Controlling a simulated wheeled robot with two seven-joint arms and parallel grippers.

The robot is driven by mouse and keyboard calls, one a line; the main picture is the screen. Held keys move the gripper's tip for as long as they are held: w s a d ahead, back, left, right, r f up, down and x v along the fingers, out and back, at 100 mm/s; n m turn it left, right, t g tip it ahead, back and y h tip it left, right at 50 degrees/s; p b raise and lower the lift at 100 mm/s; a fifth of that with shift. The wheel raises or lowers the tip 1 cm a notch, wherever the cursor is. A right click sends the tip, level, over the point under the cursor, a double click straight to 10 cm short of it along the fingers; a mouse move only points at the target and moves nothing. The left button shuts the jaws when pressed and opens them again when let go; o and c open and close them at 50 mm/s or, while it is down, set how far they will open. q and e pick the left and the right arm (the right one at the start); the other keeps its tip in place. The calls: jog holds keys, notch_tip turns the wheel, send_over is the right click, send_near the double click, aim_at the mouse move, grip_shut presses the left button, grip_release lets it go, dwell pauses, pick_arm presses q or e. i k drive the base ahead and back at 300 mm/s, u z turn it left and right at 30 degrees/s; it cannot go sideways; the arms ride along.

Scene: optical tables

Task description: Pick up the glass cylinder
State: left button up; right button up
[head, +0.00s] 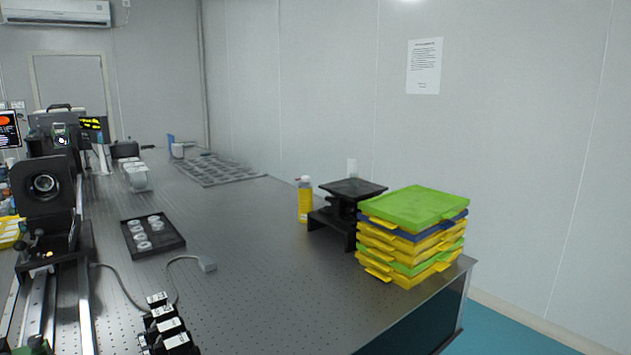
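Neither of my grippers is in view.
Stacked green, blue and yellow trays (415,208) stand at the table's right corner. A yellow bottle (305,200) is left of the stand. Optical equipment (45,190) lines the left, black blocks (170,325) the front. The table's middle is clear.

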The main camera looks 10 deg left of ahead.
aim_at(354, 176)
jog(key=z, duration=1.75)
jog(key=i, duration=2.6)
jog(key=u, duration=3.7)
